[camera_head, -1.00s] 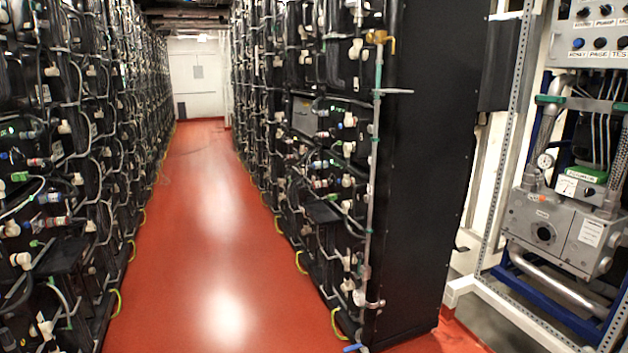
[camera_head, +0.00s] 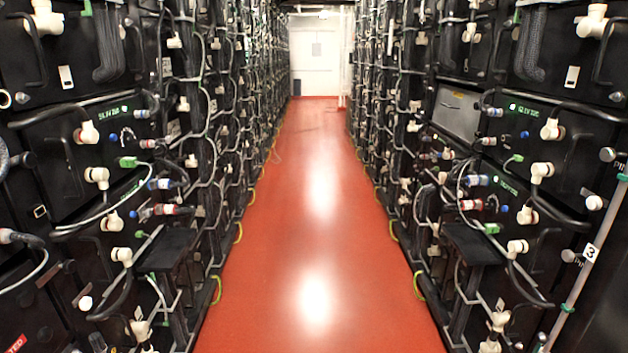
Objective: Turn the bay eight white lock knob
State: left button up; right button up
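White knobs and fittings sit on the battery racks on both sides. On the left rack (camera_head: 60,190) there are white knobs in the head view, such as one at mid-height (camera_head: 97,177) and one above it (camera_head: 88,133). On the right rack (camera_head: 480,130) similar white knobs show, one upper (camera_head: 552,130) and one lower (camera_head: 541,171). No marking for bay eight is readable, so I cannot tell which knob is the bay eight lock knob. Neither of my grippers is in view.
A red floor aisle (camera_head: 317,250) runs clear between the racks to a white door (camera_head: 316,65) at the far end. Yellow-green loops (camera_head: 217,290) stick out low at the rack edges.

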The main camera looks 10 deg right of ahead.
aim_at(460, 192)
jog(key=i+j, duration=0.1)
jog(key=i, duration=1.9)
jog(key=i+z, duration=0.4)
jog(key=i+j+z, duration=0.2)
jog(key=i+z, duration=0.2)
jog(key=i+j+z, duration=0.6)
jog(key=z, duration=0.15)
jog(key=i, duration=0.05)
